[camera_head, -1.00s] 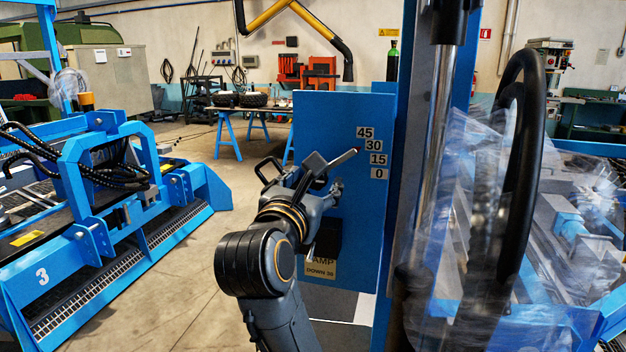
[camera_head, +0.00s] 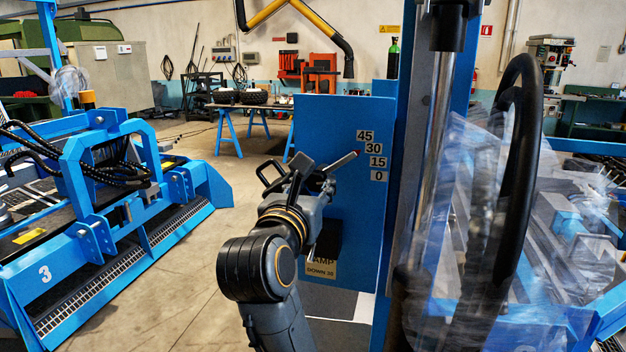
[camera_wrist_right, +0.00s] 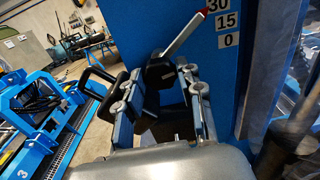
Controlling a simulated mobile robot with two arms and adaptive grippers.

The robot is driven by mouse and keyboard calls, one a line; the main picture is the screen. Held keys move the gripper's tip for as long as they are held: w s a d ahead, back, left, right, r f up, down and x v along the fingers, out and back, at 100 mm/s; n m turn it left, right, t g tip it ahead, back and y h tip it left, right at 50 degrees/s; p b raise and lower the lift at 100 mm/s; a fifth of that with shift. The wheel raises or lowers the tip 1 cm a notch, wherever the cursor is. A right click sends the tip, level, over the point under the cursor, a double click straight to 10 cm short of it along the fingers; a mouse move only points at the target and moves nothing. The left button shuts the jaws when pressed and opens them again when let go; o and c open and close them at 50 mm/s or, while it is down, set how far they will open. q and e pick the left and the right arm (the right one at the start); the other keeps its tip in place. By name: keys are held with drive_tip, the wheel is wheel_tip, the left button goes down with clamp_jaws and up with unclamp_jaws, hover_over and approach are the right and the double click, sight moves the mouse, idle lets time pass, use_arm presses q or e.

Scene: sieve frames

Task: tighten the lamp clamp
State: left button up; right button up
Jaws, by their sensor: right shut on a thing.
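The lamp clamp has a grey lever with a red tip (camera_head: 345,161) in front of a blue panel (camera_head: 330,115). My right gripper (camera_head: 302,185) is at the lever's lower end. In the right wrist view its two fingers (camera_wrist_right: 163,95) lie on either side of the clamp's black hub (camera_wrist_right: 157,70), and the lever (camera_wrist_right: 183,36) slants up right from it. The exact contact is partly hidden. My left gripper is not in view.
A sign (camera_head: 321,268) on the panel reads "AMP" and "DOWN 30", partly covered. A dark steering wheel (camera_head: 525,190) and a blue post (camera_head: 465,90) stand close on the right. A blue machine (camera_head: 95,235) stands on the left, with open floor between.

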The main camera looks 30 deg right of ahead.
drive_tip(key=n+p, duration=0.3)
drive_tip(key=shift+r+n, duration=0.15)
drive_tip(key=shift+n, duration=0.15)
drive_tip(key=n+p, duration=0.8)
drive_tip(key=p, duration=0.1)
drive_tip(key=shift+n+p, duration=0.3)
drive_tip(key=shift+p, duration=0.05)
drive_tip(key=shift+n+p, duration=0.9)
drive_tip(key=shift+p, duration=0.25)
drive_tip(key=o, duration=1.2)
drive_tip(key=shift+w+f, duration=0.1)
drive_tip(key=shift+f, duration=0.15)
